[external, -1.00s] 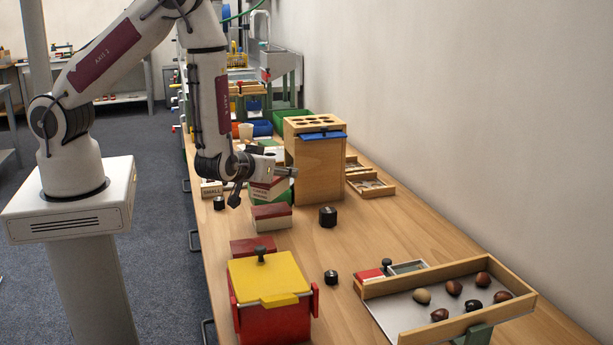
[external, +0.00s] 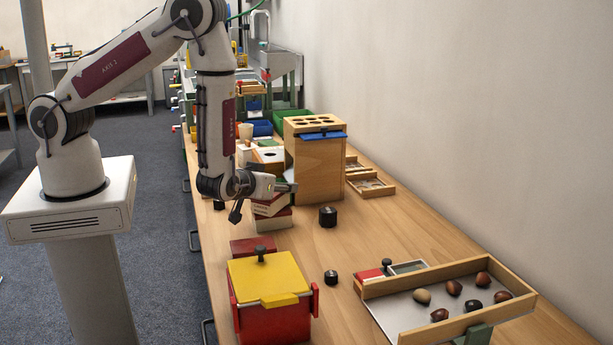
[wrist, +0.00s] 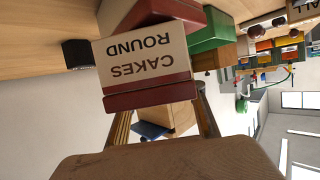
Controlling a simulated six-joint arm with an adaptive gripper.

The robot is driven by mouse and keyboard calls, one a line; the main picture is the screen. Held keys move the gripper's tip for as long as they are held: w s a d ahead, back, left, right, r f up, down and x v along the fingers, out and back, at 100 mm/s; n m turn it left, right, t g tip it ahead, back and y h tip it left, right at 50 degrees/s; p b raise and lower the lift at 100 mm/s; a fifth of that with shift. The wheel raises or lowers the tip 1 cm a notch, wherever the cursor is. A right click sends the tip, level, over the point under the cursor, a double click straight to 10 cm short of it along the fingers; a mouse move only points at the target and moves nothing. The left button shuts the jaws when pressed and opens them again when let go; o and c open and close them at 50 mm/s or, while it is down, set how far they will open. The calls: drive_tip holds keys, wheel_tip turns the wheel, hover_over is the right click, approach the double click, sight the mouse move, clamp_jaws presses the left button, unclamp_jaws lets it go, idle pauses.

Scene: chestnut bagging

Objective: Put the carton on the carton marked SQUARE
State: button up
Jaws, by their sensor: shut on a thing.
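My gripper (external: 284,187) is shut on a red and white carton (external: 269,207), whose label reads CAKES ROUND in the wrist view (wrist: 145,62), where it appears upside down. The fingers (wrist: 165,122) show on either side of it. In the external view another red and white carton (external: 273,223) stands on the table directly below the held one. I cannot tell whether the two touch. The lower carton's label is not readable, so the word SQUARE is not seen.
A tall wooden box (external: 318,170) with holes in its top stands close to the right of my gripper. A black weight (external: 327,217) is right of the lower carton. A red bin with a yellow lid (external: 268,280) and a tray of chestnuts (external: 400,318) are nearer the camera.

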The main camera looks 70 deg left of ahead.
drive_tip(key=shift+f, duration=0.15)
drive_tip(key=o, duration=1.2)
drive_tip(key=shift+s+d+r, duration=0.1)
drive_tip(key=shift+r, duration=0.1)
drive_tip(key=shift+s+d+r, duration=0.25)
drive_tip(key=shift+s+d, duration=0.1)
drive_tip(key=shift+d, duration=0.1)
drive_tip(key=shift+v, duration=5.25)
drive_tip(key=shift+f, duration=0.1)
